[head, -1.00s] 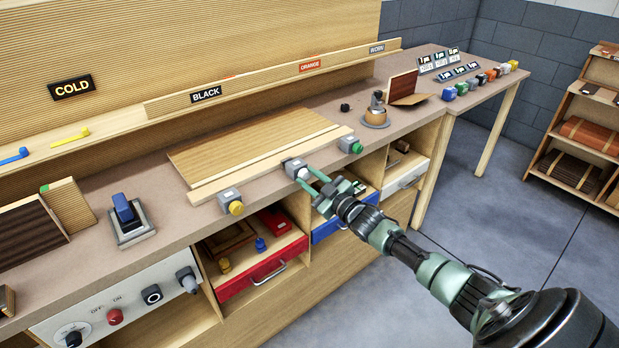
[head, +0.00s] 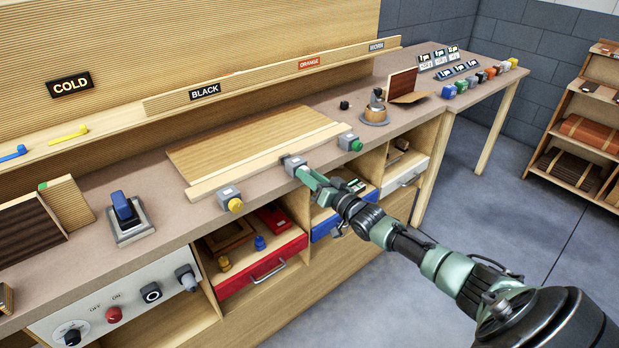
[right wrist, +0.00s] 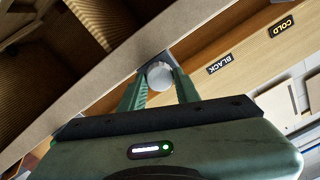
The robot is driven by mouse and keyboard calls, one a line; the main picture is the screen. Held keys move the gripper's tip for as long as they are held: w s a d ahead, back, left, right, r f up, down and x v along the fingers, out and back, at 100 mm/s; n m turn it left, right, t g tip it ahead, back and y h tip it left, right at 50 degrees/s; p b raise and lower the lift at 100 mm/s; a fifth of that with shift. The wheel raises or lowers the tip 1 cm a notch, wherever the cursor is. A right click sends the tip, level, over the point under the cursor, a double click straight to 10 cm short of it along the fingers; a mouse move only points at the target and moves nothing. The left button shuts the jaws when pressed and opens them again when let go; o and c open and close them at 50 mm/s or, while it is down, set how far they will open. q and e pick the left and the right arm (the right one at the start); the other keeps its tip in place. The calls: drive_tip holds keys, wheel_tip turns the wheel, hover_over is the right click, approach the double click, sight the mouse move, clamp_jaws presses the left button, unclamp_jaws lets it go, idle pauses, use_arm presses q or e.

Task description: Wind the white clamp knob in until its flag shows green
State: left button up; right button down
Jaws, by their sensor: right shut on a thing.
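The white clamp knob (right wrist: 160,74) shows between the green fingers of my right gripper (right wrist: 161,84) in the right wrist view. The gripper is shut on it, one finger on each side. In the head view the knob is hidden behind the fingers of my right gripper (head: 307,176). Its grey clamp block (head: 292,162) sits at the front edge of the bench, between the yellow-knob clamp (head: 230,197) and the green-knob clamp (head: 350,142). I cannot make out the white clamp's flag or its colour. My left gripper is not in view.
A veneered panel with a pale batten (head: 258,163) lies behind the clamps. Below the bench edge are an open red drawer (head: 265,267) and a blue drawer (head: 325,225) close under my right arm. A blue-handled switch (head: 124,208) stands left on the bench. The floor at right is clear.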

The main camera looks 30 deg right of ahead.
drive_tip(key=shift+f+m+b, duration=0.15)
drive_tip(key=shift+m+b, duration=0.2)
drive_tip(key=shift+m, duration=1.05)
drive_tip(key=c, duration=1)
unclamp_jaws()
drive_tip(key=shift+s, duration=0.1)
drive_tip(key=shift+s+d, duration=0.2)
drive_tip(key=shift+s, duration=1.7)
drive_tip(key=shift+s+d, duration=0.15)
drive_tip(key=shift+s, duration=1.75)
